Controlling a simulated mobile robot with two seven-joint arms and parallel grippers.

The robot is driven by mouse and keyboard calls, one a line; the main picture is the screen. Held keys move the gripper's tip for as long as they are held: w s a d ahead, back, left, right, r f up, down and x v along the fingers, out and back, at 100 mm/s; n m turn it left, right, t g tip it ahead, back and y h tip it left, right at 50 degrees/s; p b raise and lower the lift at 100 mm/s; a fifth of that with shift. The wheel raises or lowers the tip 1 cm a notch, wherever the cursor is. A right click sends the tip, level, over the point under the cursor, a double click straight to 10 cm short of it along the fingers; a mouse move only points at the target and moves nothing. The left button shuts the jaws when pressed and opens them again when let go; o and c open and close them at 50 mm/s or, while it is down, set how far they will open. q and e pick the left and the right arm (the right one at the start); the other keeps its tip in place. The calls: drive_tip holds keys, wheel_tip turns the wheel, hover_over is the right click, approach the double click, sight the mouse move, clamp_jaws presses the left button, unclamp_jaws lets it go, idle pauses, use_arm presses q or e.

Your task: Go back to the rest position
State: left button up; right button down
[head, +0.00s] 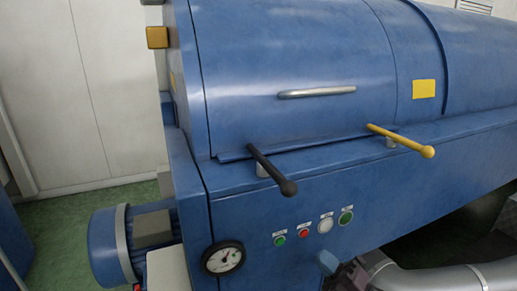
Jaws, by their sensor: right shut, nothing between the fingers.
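My right gripper (329,263) is at the bottom of the head view, right of centre. Its fingers are shut with nothing between them. It is in front of the lower part of the blue machine (270,185), below the row of buttons. I cannot tell whether it touches the machine. My right arm comes in from the lower right corner. My left gripper is not in view.
The machine's lid has a silver handle (316,92). A black lever (270,169) and a yellow lever (402,140) stick out in front. Several buttons (325,225) and a gauge (223,258) sit below. A blue motor (104,247) stands left; green floor (75,232) shows behind.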

drive_tip(key=s+d+f+m+t+h, duration=0.1)
drive_tip(key=d+f+m+h, duration=0.2)
drive_tip(key=m+h, duration=0.6)
drive_tip(key=s+d+f+m+t+h, duration=0.1)
drive_tip(key=d+f+m+h, duration=0.15)
drive_tip(key=m+h, duration=0.6)
drive_tip(key=s+d+f+m+g, duration=0.1)
drive_tip(key=s+f+m+g, duration=0.1)
drive_tip(key=s, duration=0.6)
drive_tip(key=s+d+f+m+g+h, duration=0.1)
drive_tip(key=s+f+m+g, duration=0.1)
drive_tip(key=s+f+m, duration=0.2)
drive_tip(key=s+d+f+m+g, duration=0.2)
drive_tip(key=s+f, duration=0.5)
drive_tip(key=s, duration=0.5)
drive_tip(key=shift+f+m, duration=0.15)
drive_tip(key=shift+m, duration=0.7)
